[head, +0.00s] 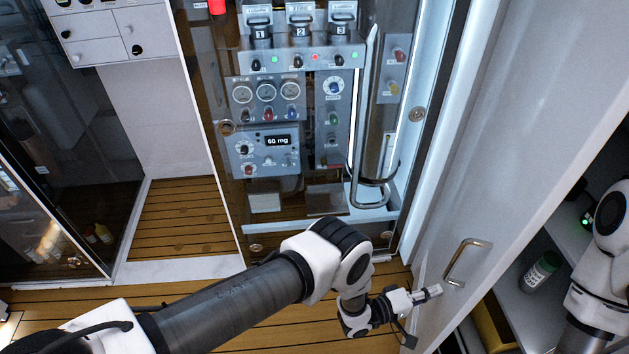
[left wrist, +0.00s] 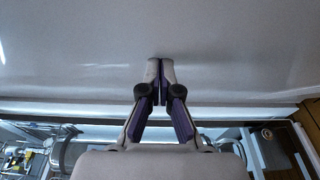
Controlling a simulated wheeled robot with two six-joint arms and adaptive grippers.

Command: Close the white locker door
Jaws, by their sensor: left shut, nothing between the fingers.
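The white locker door (head: 520,130) stands open at the right in the head view, between the equipment panel and the shelved locker interior. Its metal handle (head: 467,261) is low on the face. My left gripper (head: 438,291) is shut and empty, its tips at the lower part of the door face, below and left of the handle. In the left wrist view the closed fingertips (left wrist: 161,62) point at a broad white surface (left wrist: 80,40), very close; I cannot tell whether they touch. My right arm shows at the right edge, its gripper out of view.
Behind my left arm is a panel with gauges, knobs and a "60 mg" display (head: 278,141). The locker interior holds a dark bottle with a white label (head: 541,271) and a yellow bin (head: 493,325). The wooden floor (head: 185,215) is open at left.

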